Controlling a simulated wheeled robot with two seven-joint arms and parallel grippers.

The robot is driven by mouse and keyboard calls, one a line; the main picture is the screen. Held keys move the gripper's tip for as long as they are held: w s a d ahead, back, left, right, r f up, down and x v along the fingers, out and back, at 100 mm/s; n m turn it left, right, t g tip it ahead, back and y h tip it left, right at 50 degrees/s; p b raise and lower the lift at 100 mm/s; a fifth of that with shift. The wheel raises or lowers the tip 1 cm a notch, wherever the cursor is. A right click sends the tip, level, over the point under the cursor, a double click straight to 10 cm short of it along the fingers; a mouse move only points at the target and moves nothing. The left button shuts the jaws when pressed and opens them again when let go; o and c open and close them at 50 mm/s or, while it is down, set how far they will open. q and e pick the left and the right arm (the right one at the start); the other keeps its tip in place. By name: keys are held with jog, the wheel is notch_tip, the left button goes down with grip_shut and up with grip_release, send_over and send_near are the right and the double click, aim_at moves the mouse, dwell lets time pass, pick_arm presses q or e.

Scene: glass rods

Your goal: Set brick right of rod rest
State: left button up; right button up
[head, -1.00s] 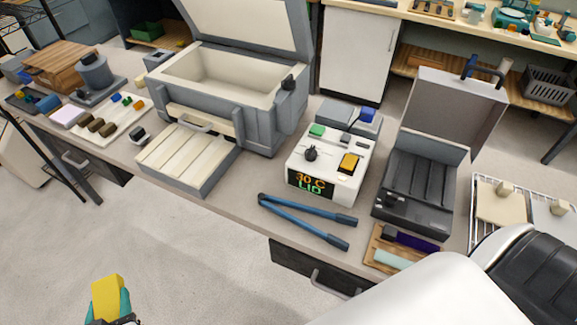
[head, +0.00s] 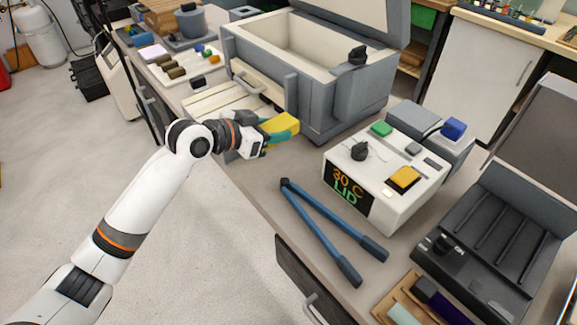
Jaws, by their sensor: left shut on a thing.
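A yellow brick (head: 285,122) is between the teal fingers of my left gripper (head: 272,132). The gripper is shut on it and holds it in front of the big grey chest, over its pale slatted front shelf. I cannot tell surely which thing is the rod rest. A wooden tray (head: 388,306) with a dark purple bar (head: 440,300) and a pale green bar (head: 403,314) lies at the bottom right, cut by the frame edge. A black ridged unit (head: 500,235) with an open lid stands beside it. My right gripper is not in view.
The open grey chest (head: 305,75) stands behind the brick. A white control box (head: 390,180) with a lit display is right of it. Bare bench shows between tongs and chest.

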aim_at(272, 164)
pick_arm(q)
jog(key=shift+w+r, duration=0.2)
jog(key=shift+w, duration=0.25)
jog(key=shift+w+f, duration=0.1)
notch_tip(272, 164, down, 9)
jog(key=shift+f, duration=0.1)
jog(key=o, duration=1.1)
jog(key=shift+f, duration=0.1)
jog(key=shift+a, duration=0.2)
jog(key=v, duration=1.2)
jog(key=shift+b, duration=0.4)
